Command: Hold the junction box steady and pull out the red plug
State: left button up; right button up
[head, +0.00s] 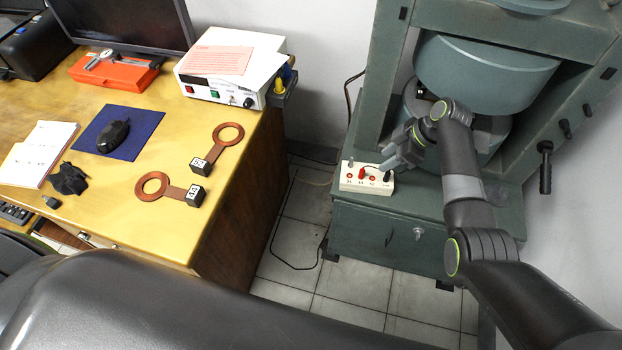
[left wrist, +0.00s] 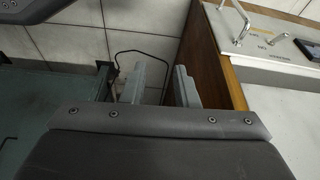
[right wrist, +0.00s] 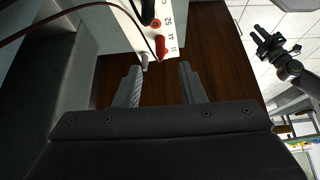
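The cream junction box (head: 352,184) sits on the green ledge of the large magnet and also shows at the top of the right wrist view (right wrist: 116,30). The red plug (head: 361,173) stands in its face; it also shows in the right wrist view (right wrist: 162,47), just beyond the fingertips. My right gripper (head: 388,162) is above the box's right part; in the right wrist view its fingers (right wrist: 160,76) are apart with nothing between them. My left gripper (left wrist: 162,78) is open and empty, over floor tiles beside the desk; it is not seen in the head view.
A black plug (right wrist: 147,10) is in the box beside the red one. A dark cable (head: 271,255) lies on the tiled floor between the magnet and the wooden desk (head: 110,222). The desk holds two copper rings (head: 152,184), a white instrument (head: 225,86) and a mouse.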

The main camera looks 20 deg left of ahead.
pick_arm(q)
jog(key=w+d+r+t+h, duration=0.1)
jog(key=w+d+r+t, duration=0.15)
jog(key=w+r, duration=0.5)
jog(key=m+t+h, duration=0.3)
jog(key=t+h, duration=0.2)
send_near(350, 162)
jog(key=x, duration=0.8)
jog(key=shift+w+f, duration=0.15)
jog(key=shift+w, duration=0.1)
grip_shut()
jog(key=shift+s, duration=0.1)
